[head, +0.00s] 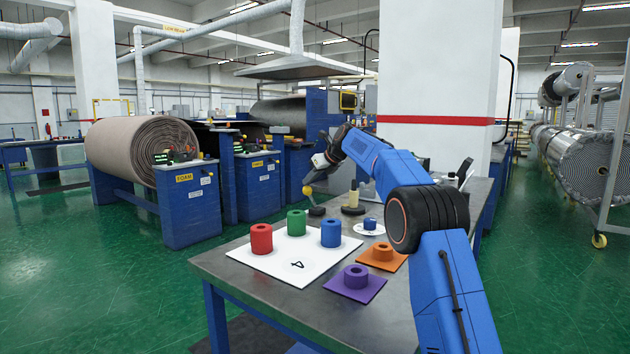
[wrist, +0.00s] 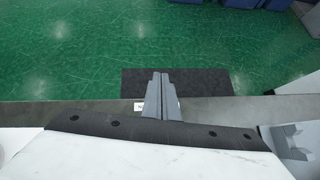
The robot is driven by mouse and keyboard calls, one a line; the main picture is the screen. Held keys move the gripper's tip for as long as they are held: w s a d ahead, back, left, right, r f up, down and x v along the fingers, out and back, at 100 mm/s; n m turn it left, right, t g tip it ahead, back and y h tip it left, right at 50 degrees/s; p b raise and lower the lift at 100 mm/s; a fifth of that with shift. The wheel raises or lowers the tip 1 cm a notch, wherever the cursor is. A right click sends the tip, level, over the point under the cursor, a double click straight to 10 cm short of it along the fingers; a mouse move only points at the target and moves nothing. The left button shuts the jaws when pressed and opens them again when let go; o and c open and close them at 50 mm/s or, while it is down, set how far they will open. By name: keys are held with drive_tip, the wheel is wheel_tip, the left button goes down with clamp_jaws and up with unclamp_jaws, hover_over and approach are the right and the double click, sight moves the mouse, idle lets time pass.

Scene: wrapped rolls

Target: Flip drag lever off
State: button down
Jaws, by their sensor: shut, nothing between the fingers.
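A small lever with a yellow ball knob (head: 307,190) and a dark base (head: 316,211) stands at the far left edge of the metal table in the head view. It looks like the drag lever; its stem leans to the left. My gripper (head: 308,179) points down just above the knob; whether they touch I cannot tell. In the wrist view my gripper (wrist: 160,76) is shut, its two grey fingers together with nothing between them. The lever does not show in the wrist view and may be hidden behind the fingers.
The metal table (head: 262,290) holds a white board (head: 297,264) with red, green and blue rolls. Purple (head: 356,293) and orange (head: 383,262) pads with rolls lie nearer my arm. A cream post (head: 353,199) stands right of the lever. A dark mat (wrist: 205,83) lies on the floor beyond.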

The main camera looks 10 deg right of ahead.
drive_tip(key=shift+w+a, duration=0.1)
drive_tip(key=shift+w, duration=0.05)
idle(0.4)
drive_tip(key=v, duration=1.7)
drive_tip(key=shift+s, duration=0.25)
